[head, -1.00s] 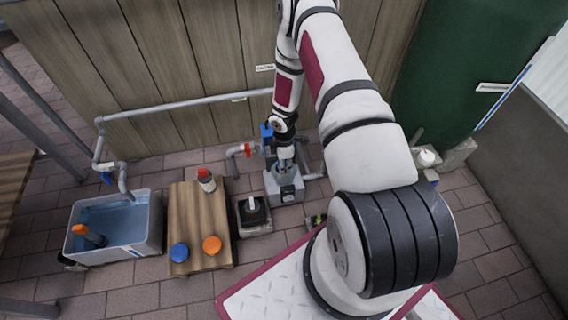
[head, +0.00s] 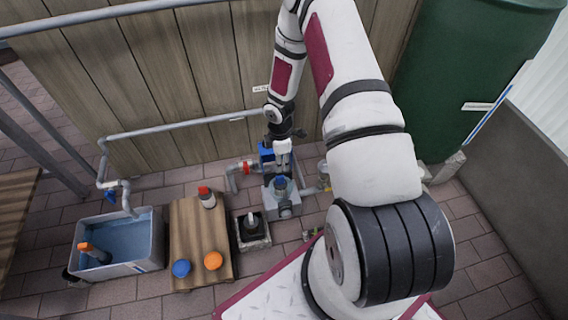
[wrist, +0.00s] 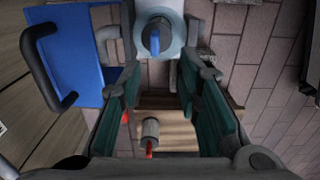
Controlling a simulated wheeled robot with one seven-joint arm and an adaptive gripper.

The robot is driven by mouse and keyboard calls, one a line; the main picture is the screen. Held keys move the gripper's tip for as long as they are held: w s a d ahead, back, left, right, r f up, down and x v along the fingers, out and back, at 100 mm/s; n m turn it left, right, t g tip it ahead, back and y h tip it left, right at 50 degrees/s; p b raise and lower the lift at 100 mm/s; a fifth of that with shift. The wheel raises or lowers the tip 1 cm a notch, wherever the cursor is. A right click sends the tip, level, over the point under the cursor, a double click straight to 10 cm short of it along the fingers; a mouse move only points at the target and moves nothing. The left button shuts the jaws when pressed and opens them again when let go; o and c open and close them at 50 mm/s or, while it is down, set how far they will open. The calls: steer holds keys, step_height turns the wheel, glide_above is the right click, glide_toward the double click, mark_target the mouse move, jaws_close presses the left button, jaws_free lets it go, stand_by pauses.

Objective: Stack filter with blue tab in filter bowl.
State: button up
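How deep the filter sits in the bowl I cannot tell. My gripper (head: 283,160) is above the housing. In the wrist view its green-padded fingers (wrist: 160,85) are spread apart with nothing between them; the blue tab is beyond their tips.
A wooden board (head: 190,245) holds a red-topped filter (head: 207,197), a blue cap (head: 181,268) and an orange cap (head: 213,260). Left is a water tub (head: 150,250) with an orange-topped item (head: 95,253). Grey pipes (head: 190,124) run behind.

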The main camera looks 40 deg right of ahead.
step_height(320, 180, up, 25)
steer(key=s+m+h, duration=0.1)
steer(key=m+h, duration=0.2)
steer(key=m, duration=0.1)
steer(key=s+a+r+m, duration=0.2)
steer(key=s+a+r, duration=0.1)
steer(key=s+r, duration=0.3)
steer(key=s+a+r+m, duration=0.3)
steer(key=s+r, duration=0.1)
steer(key=r, duration=0.5)
steer(key=s+a+r+m+y, duration=0.1)
steer(key=s+a+r, duration=0.1)
steer(key=s, duration=0.5)
steer(key=s+a+r+m+y, duration=0.1)
steer(key=s+a+r+m, duration=0.1)
steer(key=s+a, duration=0.3)
steer(key=s+a+r+m+y, duration=0.1)
steer(key=s+a+r, duration=0.1)
steer(key=s, duration=0.7)
steer(key=shift+s+a+r+m, duration=0.2)
steer(key=shift+a+r+m, duration=0.2)
steer(key=shift+a, duration=0.25)
